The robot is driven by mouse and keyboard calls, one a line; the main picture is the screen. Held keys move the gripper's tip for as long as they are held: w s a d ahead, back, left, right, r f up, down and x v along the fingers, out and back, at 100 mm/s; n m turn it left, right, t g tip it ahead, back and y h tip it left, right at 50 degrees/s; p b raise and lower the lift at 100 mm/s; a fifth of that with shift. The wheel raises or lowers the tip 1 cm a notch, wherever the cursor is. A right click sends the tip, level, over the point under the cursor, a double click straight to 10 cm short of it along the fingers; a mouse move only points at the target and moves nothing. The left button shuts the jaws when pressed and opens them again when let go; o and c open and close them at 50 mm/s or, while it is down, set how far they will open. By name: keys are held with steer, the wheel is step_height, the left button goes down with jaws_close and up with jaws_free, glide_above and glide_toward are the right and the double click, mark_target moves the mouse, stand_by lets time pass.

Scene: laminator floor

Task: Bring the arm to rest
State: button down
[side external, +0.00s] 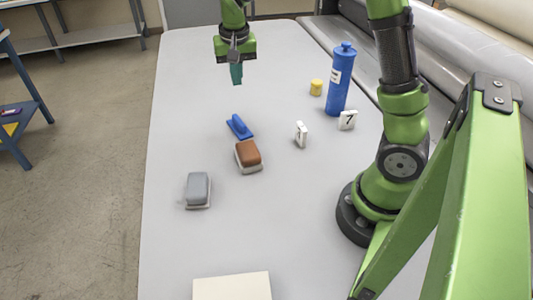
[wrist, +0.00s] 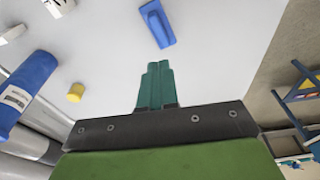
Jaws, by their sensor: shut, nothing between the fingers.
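My gripper (side external: 237,78) hangs over the far part of the grey table (side external: 190,100) in the side external view, fingers pointing down. Its teal fingers are pressed together with nothing between them. They also show shut in the wrist view (wrist: 158,68). The gripper is above the table and apart from every object. My green arm stands at the right of the side external view.
On the table are a blue float (side external: 239,126), a brown-topped block (side external: 248,155), a grey-topped block (side external: 197,189), a blue bottle (side external: 340,85), a yellow cylinder (side external: 316,88), two white number markers (side external: 301,134) (side external: 348,120) and a pale slab (side external: 232,287). The left side is clear.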

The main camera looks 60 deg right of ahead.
steer(key=s+a+r+n+t+y, duration=0.1)
steer(key=s+a+r+n+t, duration=0.1)
steer(key=s+a, duration=0.4)
steer(key=s+a+r+n+t+y, duration=0.2)
steer(key=s+a+r+n+t, duration=0.1)
steer(key=s, duration=1)
step_height(320, 180, up, 2)
steer(key=a+t, duration=0.1)
steer(key=a, duration=0.1)
steer(key=shift+a+r, duration=0.2)
steer(key=shift+a, duration=0.15)
